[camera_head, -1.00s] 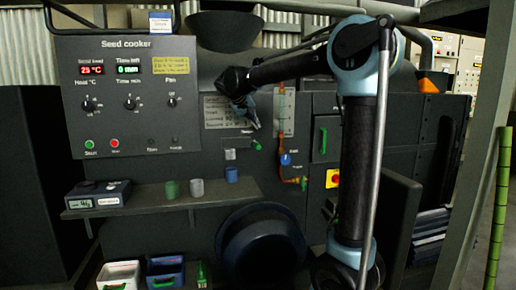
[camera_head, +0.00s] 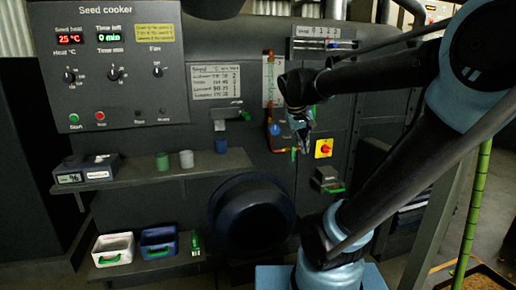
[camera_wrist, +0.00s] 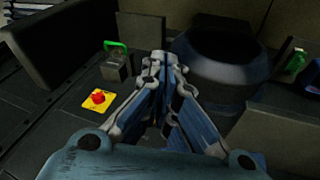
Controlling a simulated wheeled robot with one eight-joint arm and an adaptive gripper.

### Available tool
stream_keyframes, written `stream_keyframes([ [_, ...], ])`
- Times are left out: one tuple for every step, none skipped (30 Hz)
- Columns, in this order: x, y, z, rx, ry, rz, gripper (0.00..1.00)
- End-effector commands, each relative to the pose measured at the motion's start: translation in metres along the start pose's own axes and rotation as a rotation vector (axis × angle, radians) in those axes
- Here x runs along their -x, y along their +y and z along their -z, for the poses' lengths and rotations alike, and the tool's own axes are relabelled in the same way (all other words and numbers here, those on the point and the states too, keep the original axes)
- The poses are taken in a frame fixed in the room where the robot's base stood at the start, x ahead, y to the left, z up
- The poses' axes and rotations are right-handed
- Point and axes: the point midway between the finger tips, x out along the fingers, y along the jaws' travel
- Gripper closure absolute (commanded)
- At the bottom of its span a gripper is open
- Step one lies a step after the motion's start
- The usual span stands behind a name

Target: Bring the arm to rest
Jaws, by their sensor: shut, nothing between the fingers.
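My gripper (camera_head: 306,150) hangs at the end of my bent arm, in front of the machine wall and left of the red knob on its yellow plate. In the wrist view my gripper (camera_wrist: 165,68) has its blue-grey fingers together at the tips, with nothing between them. The arm's upper link crosses the right side of the head view, and the elbow is high at the upper right.
The seed cooker panel (camera_head: 112,65) is at left. A shelf (camera_head: 140,175) bears a scale (camera_head: 85,174) and small cups. Below are a white bin (camera_head: 113,249), a blue bin (camera_head: 159,242) and a dark round vessel (camera_head: 251,214). A green pole (camera_head: 474,205) stands at right.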

Motion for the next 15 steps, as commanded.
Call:
stream_keyframes([
  [-0.009,0.003,-0.021,-0.013,-0.013,0.016,1.00],
  [-0.014,0.003,-0.032,-0.017,-0.020,0.027,1.00],
  [-0.021,0.004,-0.047,-0.023,-0.029,0.042,1.00],
  [-0.026,0.003,-0.057,-0.028,-0.036,0.054,1.00],
  [-0.031,0.003,-0.068,-0.031,-0.042,0.065,1.00],
  [-0.038,0.002,-0.083,-0.039,-0.049,0.081,1.00],
  [-0.043,0.001,-0.093,-0.042,-0.055,0.092,1.00],
  [-0.048,0.000,-0.103,-0.048,-0.060,0.105,1.00],
  [-0.055,-0.003,-0.117,-0.054,-0.066,0.121,1.00],
  [-0.060,-0.004,-0.128,-0.059,-0.070,0.132,1.00],
  [-0.066,-0.007,-0.137,-0.064,-0.074,0.145,1.00],
  [-0.073,-0.009,-0.150,-0.070,-0.079,0.159,1.00],
  [-0.078,-0.012,-0.159,-0.074,-0.081,0.172,1.00],
  [-0.083,-0.015,-0.167,-0.079,-0.084,0.181,1.00],
  [-0.088,-0.018,-0.177,-0.083,-0.086,0.196,1.00],
])
